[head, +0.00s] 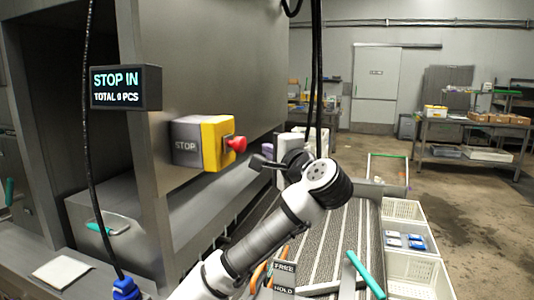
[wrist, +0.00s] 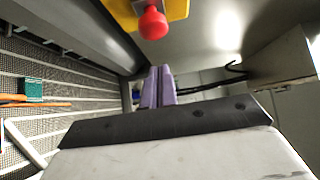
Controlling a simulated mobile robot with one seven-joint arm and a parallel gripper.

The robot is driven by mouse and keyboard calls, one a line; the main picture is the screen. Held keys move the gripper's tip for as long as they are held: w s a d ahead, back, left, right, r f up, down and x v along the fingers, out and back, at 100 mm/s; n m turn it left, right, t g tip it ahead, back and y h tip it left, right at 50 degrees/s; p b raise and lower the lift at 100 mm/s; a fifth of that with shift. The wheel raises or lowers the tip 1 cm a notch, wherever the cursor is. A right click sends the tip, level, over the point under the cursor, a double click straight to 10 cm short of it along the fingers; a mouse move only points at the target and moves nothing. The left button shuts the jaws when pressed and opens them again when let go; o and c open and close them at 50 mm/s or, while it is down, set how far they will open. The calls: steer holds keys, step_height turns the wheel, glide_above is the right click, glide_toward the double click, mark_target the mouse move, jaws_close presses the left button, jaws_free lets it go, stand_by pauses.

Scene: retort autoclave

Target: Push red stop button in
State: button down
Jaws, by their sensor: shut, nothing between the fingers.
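The red stop button (head: 236,144) sticks out from a yellow box (head: 214,146) with a grey side marked STOP, fixed to the steel machine wall. The button also shows at the top of the wrist view (wrist: 152,23), with part of the yellow plate behind it. My gripper (head: 259,162) is shut and empty, just right of and slightly below the button in the head view. In the wrist view its closed fingers (wrist: 157,88) lie below the button in the picture, with a visible gap. I see no contact.
A display (head: 126,87) reads "STOP IN, TOTAL 0 PCS". A black cable (head: 88,130) hangs at the left, and dark cables (head: 318,70) hang behind my gripper. A ribbed conveyor (head: 335,240) runs below my arm. White crates (head: 415,272) stand to its right, with open floor beyond.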

steer(key=b+v, duration=0.2)
steer(key=v, duration=0.6)
steer(key=shift+s, duration=0.25)
steer(key=shift+d, duration=0.1)
